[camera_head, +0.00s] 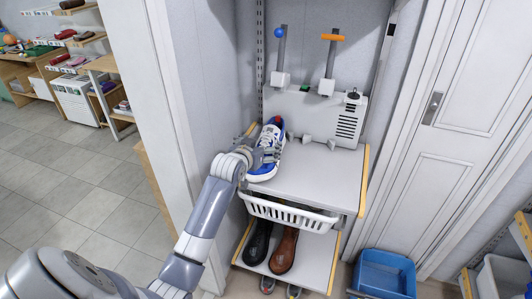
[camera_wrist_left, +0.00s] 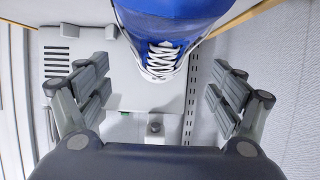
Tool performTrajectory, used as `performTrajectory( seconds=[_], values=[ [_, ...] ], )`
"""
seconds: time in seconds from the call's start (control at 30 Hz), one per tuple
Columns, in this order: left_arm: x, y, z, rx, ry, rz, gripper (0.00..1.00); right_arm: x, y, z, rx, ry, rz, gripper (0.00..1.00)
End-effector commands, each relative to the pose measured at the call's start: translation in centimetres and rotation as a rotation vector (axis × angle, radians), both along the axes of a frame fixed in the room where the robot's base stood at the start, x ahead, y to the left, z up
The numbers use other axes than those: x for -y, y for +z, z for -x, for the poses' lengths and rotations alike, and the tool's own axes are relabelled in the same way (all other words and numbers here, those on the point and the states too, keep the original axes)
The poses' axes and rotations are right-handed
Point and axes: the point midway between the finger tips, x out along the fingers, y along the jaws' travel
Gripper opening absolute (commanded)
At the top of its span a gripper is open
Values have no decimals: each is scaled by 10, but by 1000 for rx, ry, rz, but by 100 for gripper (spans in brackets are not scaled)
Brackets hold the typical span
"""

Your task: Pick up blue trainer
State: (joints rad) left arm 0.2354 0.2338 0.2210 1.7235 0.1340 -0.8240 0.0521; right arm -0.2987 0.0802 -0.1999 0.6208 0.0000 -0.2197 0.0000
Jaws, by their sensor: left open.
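The blue trainer (camera_head: 268,155), with white laces and a white sole, rests on the grey top shelf (camera_head: 320,180) at its left side. My left gripper (camera_head: 256,148) is beside the trainer in the head view, and the arm partly overlaps it. In the left wrist view the blue trainer (camera_wrist_left: 168,30) shows at the top middle, cut off by the frame edge. My left gripper (camera_wrist_left: 156,82) is open there, its fingers spread to the left and right with nothing held between them. I cannot tell whether a finger touches the trainer. My right gripper is not in view.
A grey machine (camera_head: 315,115) with two upright posts stands behind the shelf. A white basket (camera_head: 290,214) hangs below, above a black shoe (camera_head: 257,243) and a brown shoe (camera_head: 284,250). A blue tub (camera_head: 385,274) is at lower right.

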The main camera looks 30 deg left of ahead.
Motion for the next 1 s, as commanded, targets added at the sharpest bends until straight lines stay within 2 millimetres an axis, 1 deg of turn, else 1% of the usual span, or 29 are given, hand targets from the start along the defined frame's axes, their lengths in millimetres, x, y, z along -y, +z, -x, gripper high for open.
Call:
performTrajectory(
  seconds=[0.17,0.3,0.5,0.83,0.87,0.9,0.97,1.0],
  values=[
    [-3,-8,-10,-3,0,2,86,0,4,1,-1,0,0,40],
    [-7,-19,-23,-3,0,1,86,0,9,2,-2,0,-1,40],
    [-11,-27,-40,-1,-1,2,86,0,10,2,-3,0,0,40],
    [-12,-29,-43,-1,-1,1,86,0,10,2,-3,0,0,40],
    [-12,-29,-43,-1,-1,1,82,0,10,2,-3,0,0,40],
    [-12,-29,-43,-1,0,-1,73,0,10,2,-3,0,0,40],
    [-12,-29,-43,-1,0,-1,59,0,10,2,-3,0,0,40],
    [-12,-29,-43,-1,0,-1,50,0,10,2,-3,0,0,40]
  ],
)
